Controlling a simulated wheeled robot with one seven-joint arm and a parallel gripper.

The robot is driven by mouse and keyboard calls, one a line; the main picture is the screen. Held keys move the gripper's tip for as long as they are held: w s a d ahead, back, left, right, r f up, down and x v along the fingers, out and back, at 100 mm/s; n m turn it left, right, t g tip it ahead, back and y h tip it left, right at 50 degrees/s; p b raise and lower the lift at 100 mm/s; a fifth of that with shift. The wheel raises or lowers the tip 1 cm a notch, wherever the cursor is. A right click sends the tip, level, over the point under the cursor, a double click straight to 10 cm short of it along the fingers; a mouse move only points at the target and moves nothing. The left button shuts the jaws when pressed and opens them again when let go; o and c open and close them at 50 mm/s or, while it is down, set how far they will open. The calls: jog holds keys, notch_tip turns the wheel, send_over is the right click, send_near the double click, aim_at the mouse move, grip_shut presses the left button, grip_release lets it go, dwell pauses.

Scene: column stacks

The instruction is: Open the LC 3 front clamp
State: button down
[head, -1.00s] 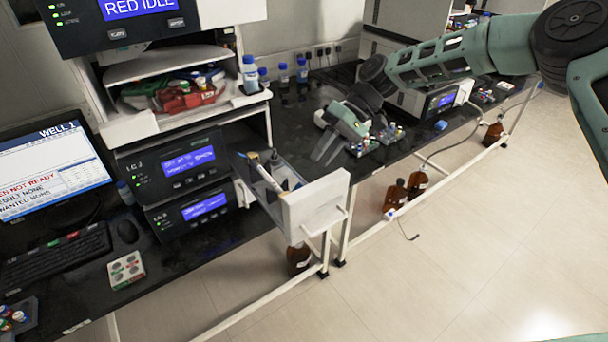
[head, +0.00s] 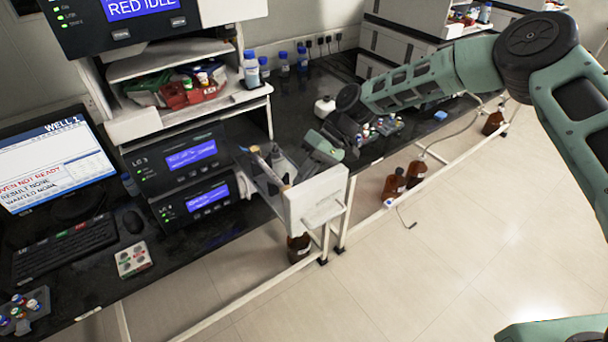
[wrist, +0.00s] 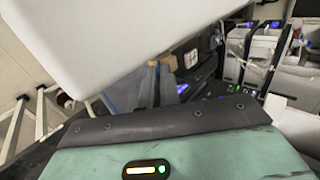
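The LC 3 unit (head: 180,158) is a dark box with a lit blue display, labelled LC 3, in the head view. To its right, an open drawer (head: 318,203) with a white front panel stands out over the bench edge. A pale, stick-like part with a tan end (head: 264,166) lies slanted in the drawer. I cannot make out the front clamp itself. My gripper (head: 299,168) is just behind the drawer's right side, its grey fingers apart and partly hidden by the drawer. In the wrist view the white panel (wrist: 130,45) fills the upper left, close to my gripper.
A second unit (head: 197,203) sits below LC 3. Small coloured-cap vials (head: 378,127) and a white bottle (head: 325,108) stand near my arm. Brown bottles (head: 395,185) are below the bench. Blue-capped bottles (head: 283,63) stand at the back.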

aim_at(276, 212)
dwell(0.3)
jog(key=a+t+h+b, duration=0.1)
jog(key=s+r+t+h+b, duration=0.1)
jog(key=h, duration=0.1)
jog(key=shift+a+r, duration=0.1)
jog(key=shift+a, duration=0.25)
jog(key=t+h+b, duration=0.1)
jog(key=a+h, duration=0.1)
jog(key=shift+s+a+r+t+h+b, duration=0.1)
jog(key=shift+s+r+t+h+b, duration=0.1)
jog(key=shift+s+t+h+b, duration=0.15)
jog(key=shift+s+a+t+h+b, duration=0.45)
jog(key=shift+a+t+h+b, duration=0.15)
jog(key=shift+t+h+b, duration=0.35)
jog(key=a+t+h+b, duration=0.1)
jog(key=h, duration=0.1)
jog(key=s+t+h+b, duration=0.1)
jog(key=b, duration=0.1)
jog(key=shift+s+a+f+h, duration=0.1)
jog(key=shift+a+f+h, duration=0.25)
jog(key=shift+a+h, duration=0.05)
jog(key=shift+s+a+f+t+h+b, duration=0.3)
jog(key=shift+t+h+b, duration=0.35)
jog(key=shift+h, duration=0.2)
jog(key=shift+s+a+f+t+h+b, duration=0.15)
jog(key=shift+a+t+h+b, duration=0.1)
jog(key=shift+t+h+b, duration=0.45)
jog(key=shift+h, duration=0.25)
